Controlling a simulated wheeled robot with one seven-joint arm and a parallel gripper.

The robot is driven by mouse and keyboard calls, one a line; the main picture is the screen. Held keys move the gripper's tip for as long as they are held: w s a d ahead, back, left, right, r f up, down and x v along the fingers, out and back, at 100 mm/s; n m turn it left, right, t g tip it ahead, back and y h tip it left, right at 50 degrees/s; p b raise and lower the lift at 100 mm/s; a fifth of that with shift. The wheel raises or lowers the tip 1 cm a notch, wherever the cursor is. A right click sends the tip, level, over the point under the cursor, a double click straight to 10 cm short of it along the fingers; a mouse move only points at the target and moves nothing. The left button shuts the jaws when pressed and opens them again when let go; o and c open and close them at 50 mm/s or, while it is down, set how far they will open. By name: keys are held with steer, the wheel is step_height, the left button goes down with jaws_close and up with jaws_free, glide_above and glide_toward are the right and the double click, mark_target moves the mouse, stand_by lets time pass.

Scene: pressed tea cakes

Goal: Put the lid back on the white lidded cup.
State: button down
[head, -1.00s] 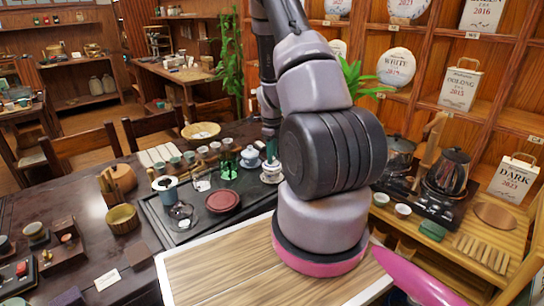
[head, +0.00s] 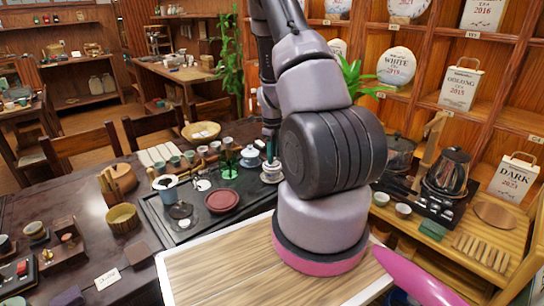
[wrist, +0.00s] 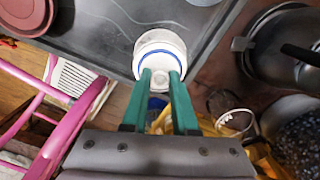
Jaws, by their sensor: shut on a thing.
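The white lidded cup (head: 272,176) stands on the right part of the dark tea tray in the head view. In the wrist view a white round piece with a blue ring (wrist: 160,43) lies just beyond my fingertips. My gripper (wrist: 160,76) has green fingers, shut on a small pale piece that looks like the lid's knob. In the head view my gripper (head: 270,154) points down right over the cup. The fingers and the steep angle hide whether the lid touches the cup's rim.
A white and blue pot (head: 250,156) stands close to the left of my gripper. The dark tray (head: 190,232) also bears a dark red dish (head: 222,201), a green figure (head: 228,170) and a blue-grey cup (head: 167,191). Small cups line its back edge.

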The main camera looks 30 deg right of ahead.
steer(key=shift+c, duration=0.6)
jaws_free()
steer(key=shift+r, duration=3.5)
jaws_close()
